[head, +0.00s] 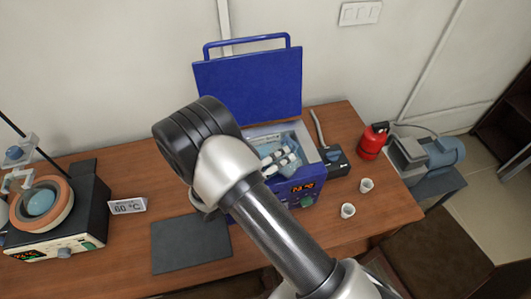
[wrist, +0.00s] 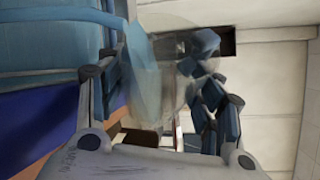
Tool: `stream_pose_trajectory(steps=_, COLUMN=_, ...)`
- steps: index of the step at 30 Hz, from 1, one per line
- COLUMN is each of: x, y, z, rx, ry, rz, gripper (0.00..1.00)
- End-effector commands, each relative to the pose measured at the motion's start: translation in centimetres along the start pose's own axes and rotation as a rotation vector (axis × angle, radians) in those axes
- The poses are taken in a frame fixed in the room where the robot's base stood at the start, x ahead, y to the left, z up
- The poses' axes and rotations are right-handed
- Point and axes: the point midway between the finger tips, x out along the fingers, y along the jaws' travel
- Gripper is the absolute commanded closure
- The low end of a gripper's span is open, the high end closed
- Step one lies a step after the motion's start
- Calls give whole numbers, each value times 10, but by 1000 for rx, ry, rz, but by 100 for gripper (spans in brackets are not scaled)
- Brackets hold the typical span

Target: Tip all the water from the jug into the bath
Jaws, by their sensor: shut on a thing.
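The blue bath (head: 310,190) stands on the wooden bench with its lid (head: 250,85) raised behind it. Its opening is pale inside; I cannot tell its water level. My gripper (head: 280,157) is over the opening, partly hidden by my arm in the head view. In the wrist view my gripper (wrist: 168,65) is shut on a clear jug (wrist: 178,100), which sits between the two fingers. A pale blue wedge of water (wrist: 145,70) shows inside the jug, along its left side. The jug looks tilted; whether water is flowing out is not clear.
A grey mat (head: 190,243) and a "60 °C" sign (head: 127,206) lie left of the bath. A round heated unit (head: 60,225) stands further left. Right are a black device (head: 340,165), two white cups (head: 366,185), a red bottle (head: 373,141) and a pump (head: 440,155).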

Motion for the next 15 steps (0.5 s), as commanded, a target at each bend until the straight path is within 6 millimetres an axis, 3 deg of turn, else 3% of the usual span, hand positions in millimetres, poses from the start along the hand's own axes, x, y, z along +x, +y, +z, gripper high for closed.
stream_pose_trajectory(steps=15, x=0, y=2, z=1, rx=-41, ry=0, rz=-17, gripper=100)
